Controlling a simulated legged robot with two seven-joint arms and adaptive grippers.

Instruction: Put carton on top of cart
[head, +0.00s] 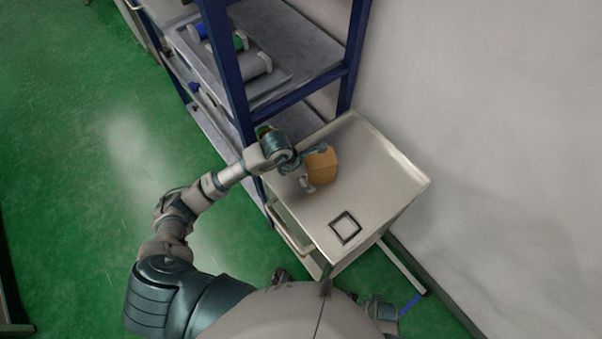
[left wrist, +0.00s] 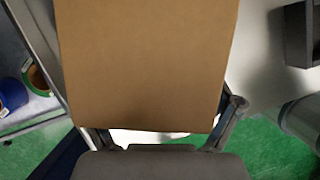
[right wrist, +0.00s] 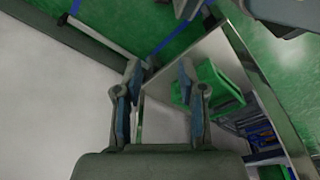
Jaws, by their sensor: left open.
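The brown carton (head: 322,168) is at the top of the metal cart (head: 385,185), near its middle toward the shelf side. It appears to rest on the cart's surface. My left gripper (head: 314,167) is open, with one finger on each side of the carton. In the left wrist view the carton (left wrist: 145,65) fills the middle, between the spread fingers; I cannot tell whether they touch it. My right gripper (right wrist: 160,75) is open and empty, low by the cart's near side.
A dark square frame (head: 345,228) lies on the cart top in front of the carton. A blue-posted shelf (head: 300,85) with cylindrical items stands close on the left. A pale wall (head: 480,100) is behind and right. The cart's right part is clear.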

